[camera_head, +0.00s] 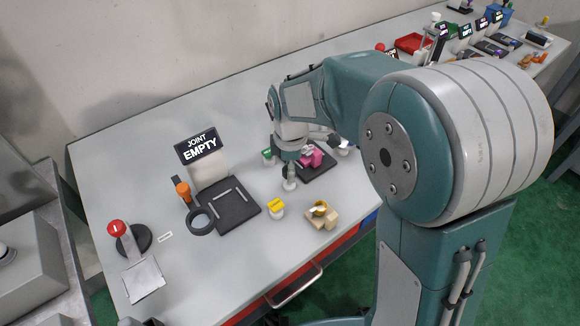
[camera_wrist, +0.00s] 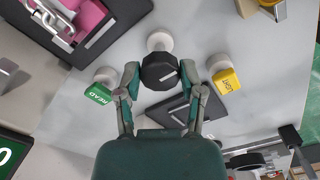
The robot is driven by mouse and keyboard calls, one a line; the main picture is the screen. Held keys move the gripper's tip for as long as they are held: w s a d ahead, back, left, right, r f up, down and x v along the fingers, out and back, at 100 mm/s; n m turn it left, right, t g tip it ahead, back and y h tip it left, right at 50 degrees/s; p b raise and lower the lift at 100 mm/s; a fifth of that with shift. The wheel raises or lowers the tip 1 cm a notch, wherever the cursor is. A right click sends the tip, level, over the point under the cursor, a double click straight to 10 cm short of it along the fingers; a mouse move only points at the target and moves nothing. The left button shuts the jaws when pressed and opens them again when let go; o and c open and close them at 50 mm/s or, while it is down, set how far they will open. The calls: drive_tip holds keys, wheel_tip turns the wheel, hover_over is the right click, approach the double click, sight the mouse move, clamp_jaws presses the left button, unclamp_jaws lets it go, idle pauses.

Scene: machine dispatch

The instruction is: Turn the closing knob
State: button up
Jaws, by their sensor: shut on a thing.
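In the wrist view the black faceted knob (camera_wrist: 160,72) with a white line mark sits between the two fingers of my gripper (camera_wrist: 160,80). The fingers close on its two sides. A round white base (camera_wrist: 160,41) shows just beyond the knob. In the head view my gripper (camera_head: 290,168) points down at the worktable, and the white base (camera_head: 289,185) shows under it. The knob is mostly hidden there by the fingers.
A green READ button (camera_wrist: 98,93) and a yellow button (camera_wrist: 228,82) stand close on either side. A pink part (camera_head: 312,156) lies on a black tray behind my gripper. The EMPTY sign (camera_head: 199,147) and black fixture (camera_head: 228,204) stand left; a yellow-and-wood piece (camera_head: 322,214) is in front.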

drive_tip(key=shift+a+m, duration=0.1)
drive_tip(key=shift+m, duration=0.2)
drive_tip(key=m, duration=1.2)
drive_tip(key=shift+w+a+m, duration=0.1)
drive_tip(key=shift+m, duration=0.2)
drive_tip(key=m, duration=0.7)
drive_tip(key=shift+r, duration=0.1)
drive_tip(key=m, duration=0.6)
drive_tip(key=shift+m, duration=0.4)
drive_tip(key=o, duration=1.2)
drive_tip(key=shift+w, duration=0.1)
drive_tip(key=shift+c, duration=0.2)
